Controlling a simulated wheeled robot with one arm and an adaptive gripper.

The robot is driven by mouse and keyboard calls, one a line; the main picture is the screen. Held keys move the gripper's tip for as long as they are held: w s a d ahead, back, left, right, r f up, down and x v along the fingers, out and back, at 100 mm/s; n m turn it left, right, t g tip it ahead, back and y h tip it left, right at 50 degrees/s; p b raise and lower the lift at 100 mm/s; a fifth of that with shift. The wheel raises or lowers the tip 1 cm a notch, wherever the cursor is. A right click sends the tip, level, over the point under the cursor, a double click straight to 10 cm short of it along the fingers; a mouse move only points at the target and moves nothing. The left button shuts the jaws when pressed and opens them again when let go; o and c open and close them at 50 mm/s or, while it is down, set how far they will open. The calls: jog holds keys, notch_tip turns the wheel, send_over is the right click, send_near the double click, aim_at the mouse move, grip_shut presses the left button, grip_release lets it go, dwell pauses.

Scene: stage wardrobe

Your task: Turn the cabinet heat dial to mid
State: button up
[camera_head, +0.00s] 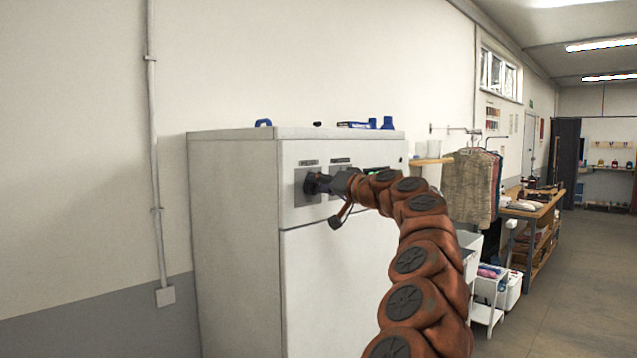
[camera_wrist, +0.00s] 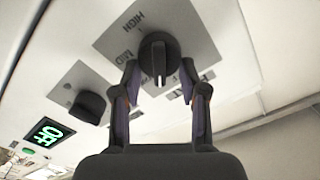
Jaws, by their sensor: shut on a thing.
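The heat dial (camera_wrist: 158,58) is a round black knob with a raised grip bar, on a grey plate (camera_wrist: 112,44) of the white cabinet (camera_head: 238,230). In the wrist view the plate reads HIGH and MID to the left of the dial; other marks are partly hidden by my fingers. My gripper (camera_wrist: 161,88) is shut on the dial, one finger on each side. In the head view my gripper (camera_head: 318,184) reaches the plate at the cabinet's upper front, and the dial is mostly hidden.
Blue items (camera_head: 357,125) lie on the cabinet top. A garment rack (camera_head: 470,185) and workbench (camera_head: 530,212) stand to the right. The floor at right is clear.

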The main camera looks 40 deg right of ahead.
jog(key=shift+d+f+m+p, duration=0.1)
jog(key=shift+f+m+p, duration=0.2)
jog(key=shift+m+p, duration=1.8)
jog(key=shift+d+f+m+p, duration=0.1)
jog(key=shift+f+m+p, duration=0.4)
jog(key=shift+m, duration=2.95)
jog(key=shift+f+m+p, duration=0.1)
jog(key=shift+m+p, duration=1.45)
jog(key=shift+m, duration=1.2)
jog(key=o, duration=1.1)
jog(key=shift+o, duration=0.2)
jog(key=shift+s, duration=0.1)
jog(key=s, duration=1.1)
jog(key=shift+s+a, duration=0.15)
jog(key=shift+s, duration=0.25)
